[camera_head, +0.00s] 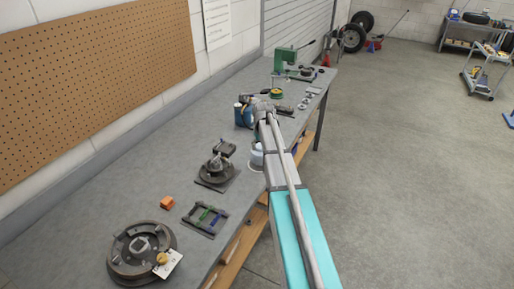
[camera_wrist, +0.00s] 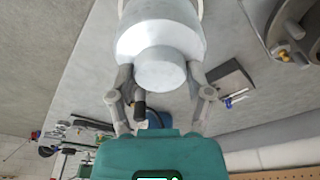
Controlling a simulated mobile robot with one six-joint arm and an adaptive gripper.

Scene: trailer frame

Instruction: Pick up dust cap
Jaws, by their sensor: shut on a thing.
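The dust cap (camera_wrist: 165,40) is a pale grey-white, stepped round piece, with a wide body and a narrower round boss. It fills the upper middle of the wrist view. My gripper (camera_wrist: 159,76) has one grey finger on each side of it, and the fingertips press against its sides. The far end of the cap runs toward the top edge of the wrist view. In the head view my arm reaches along the workbench (camera_head: 85,205); I cannot make out the fingertips or the cap clearly there.
A green press (camera_head: 287,62) is at the far end.

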